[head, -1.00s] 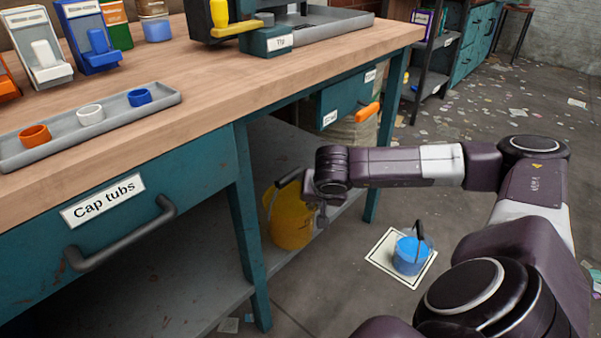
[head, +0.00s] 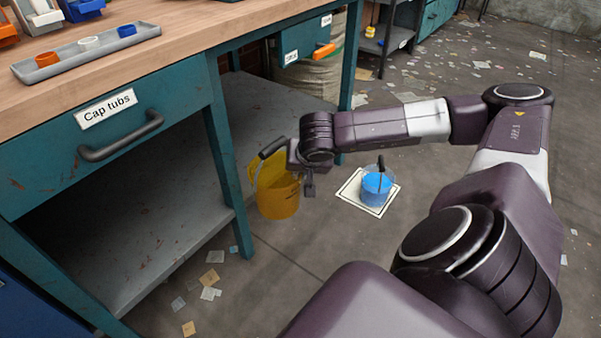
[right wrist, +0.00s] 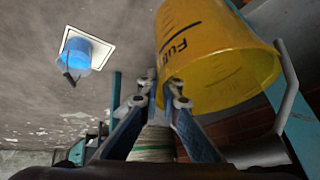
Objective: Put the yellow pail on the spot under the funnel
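The yellow pail (head: 279,200) is at the bench's lower right side, its dark handle raised; I cannot tell if its base touches the floor. My right gripper (head: 309,188) is at the pail's right upper edge. In the right wrist view its fingertips (right wrist: 164,88) close on the wall of the yellow pail (right wrist: 215,60), with the handle off to the side. A blue pail (head: 375,190) stands on a white, dark-edged square (head: 351,191) on the floor; this square also shows in the right wrist view (right wrist: 104,52). No funnel is visible. My left gripper is out of view.
The bench (head: 190,45) has a leg (head: 226,165) and a low shelf (head: 165,225) left of the yellow pail. A pale barrel-like thing (head: 318,78) stands under the drawer. Paper scraps (head: 209,277) litter the floor. Bare floor surrounds the square.

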